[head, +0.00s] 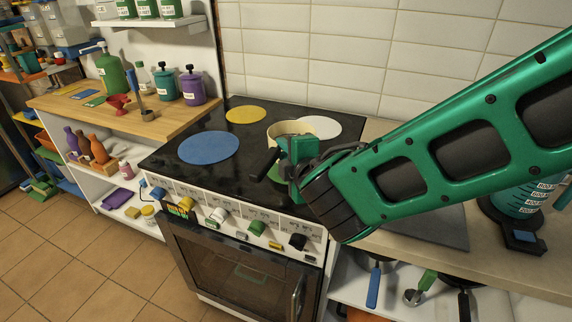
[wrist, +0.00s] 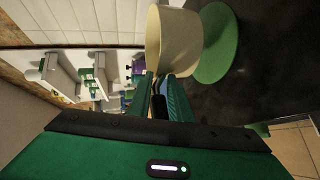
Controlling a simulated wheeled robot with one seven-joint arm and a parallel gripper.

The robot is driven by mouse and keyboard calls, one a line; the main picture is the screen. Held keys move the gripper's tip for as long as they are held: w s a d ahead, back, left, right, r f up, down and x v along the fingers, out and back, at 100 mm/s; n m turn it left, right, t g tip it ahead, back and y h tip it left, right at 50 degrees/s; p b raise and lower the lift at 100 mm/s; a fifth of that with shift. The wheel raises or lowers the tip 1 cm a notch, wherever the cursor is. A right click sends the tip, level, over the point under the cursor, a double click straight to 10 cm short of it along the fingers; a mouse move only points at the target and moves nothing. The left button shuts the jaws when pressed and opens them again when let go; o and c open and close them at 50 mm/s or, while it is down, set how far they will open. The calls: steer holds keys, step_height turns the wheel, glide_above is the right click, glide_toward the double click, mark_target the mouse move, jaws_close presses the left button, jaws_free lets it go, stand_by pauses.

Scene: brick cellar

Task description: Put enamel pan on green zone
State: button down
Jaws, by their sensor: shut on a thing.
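The cream enamel pan (head: 287,127) is above the back of the black cooktop in the head view, partly hidden by my gripper (head: 284,160). It is also large in the wrist view (wrist: 172,40), beyond the fingertips. My gripper (wrist: 160,88) is shut on the pan's dark handle. The green zone (head: 275,173) is a flat disc on the cooktop, mostly hidden behind my gripper in the head view. The wrist view shows more of the green disc (wrist: 220,42), with the pan overlapping its edge. The exact gap between pan and disc is unclear.
Blue (head: 208,147), yellow (head: 246,114) and white (head: 320,126) discs also lie on the cooktop (head: 180,168). A wooden counter (head: 95,118) with bottles and jars stands left. My arm covers much of the right side. A tiled wall (head: 300,50) rises behind.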

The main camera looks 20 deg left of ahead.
steer(key=shift+w+f, duration=0.2)
steer(key=shift+f, duration=1.85)
steer(key=shift+f, duration=0.1)
steer(key=c, duration=1.6)
jaws_free()
